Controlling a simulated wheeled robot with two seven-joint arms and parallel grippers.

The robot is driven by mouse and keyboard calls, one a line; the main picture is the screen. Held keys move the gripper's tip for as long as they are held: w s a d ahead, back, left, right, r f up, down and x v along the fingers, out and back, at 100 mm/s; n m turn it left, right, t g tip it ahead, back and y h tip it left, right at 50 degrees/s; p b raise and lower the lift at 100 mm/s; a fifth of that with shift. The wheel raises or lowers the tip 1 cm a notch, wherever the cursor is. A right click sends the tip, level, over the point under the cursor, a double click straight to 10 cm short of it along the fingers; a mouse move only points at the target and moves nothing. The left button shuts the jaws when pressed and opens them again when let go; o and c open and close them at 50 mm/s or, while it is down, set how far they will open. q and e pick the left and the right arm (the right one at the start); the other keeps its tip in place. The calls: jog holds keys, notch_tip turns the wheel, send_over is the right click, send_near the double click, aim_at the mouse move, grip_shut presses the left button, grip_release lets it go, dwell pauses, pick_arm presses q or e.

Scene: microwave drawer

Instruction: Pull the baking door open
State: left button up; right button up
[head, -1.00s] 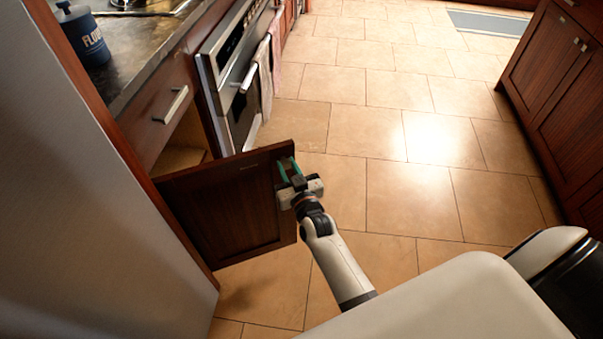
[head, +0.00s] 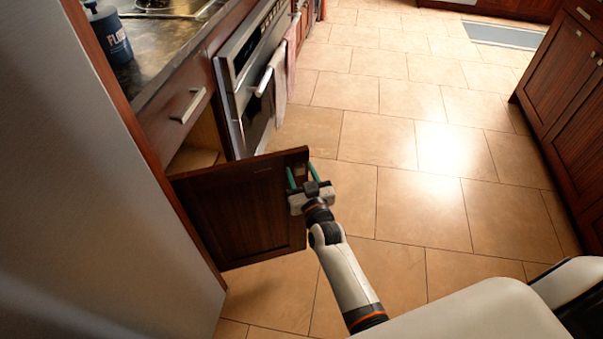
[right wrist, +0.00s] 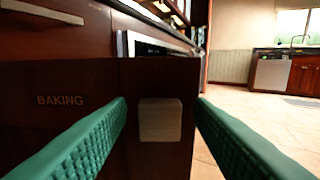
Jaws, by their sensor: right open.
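The baking door (head: 235,215) is a dark wood cabinet door that stands swung out from the counter beside the grey appliance side. In the right wrist view the door (right wrist: 60,125) bears the word "BAKING" and has a pale square knob (right wrist: 160,120) near its free edge. My right gripper (head: 303,172) is at the door's free upper corner. Its green fingers are open, one on each side of the knob in the right wrist view (right wrist: 160,125), with a gap to both. My left gripper is not in view.
An oven (head: 245,90) with hanging towels stands beyond the open cabinet. A drawer with a metal handle (head: 188,105) is above the opening. A blue flour canister (head: 108,38) sits on the counter. The tiled floor (head: 420,150) to the right is clear.

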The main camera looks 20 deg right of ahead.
jog(key=shift+s, duration=0.55)
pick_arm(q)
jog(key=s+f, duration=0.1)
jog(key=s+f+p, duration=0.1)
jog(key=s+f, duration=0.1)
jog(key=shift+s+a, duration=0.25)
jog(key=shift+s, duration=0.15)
pick_arm(e)
jog(key=s+a, duration=0.1)
jog(key=s, duration=1)
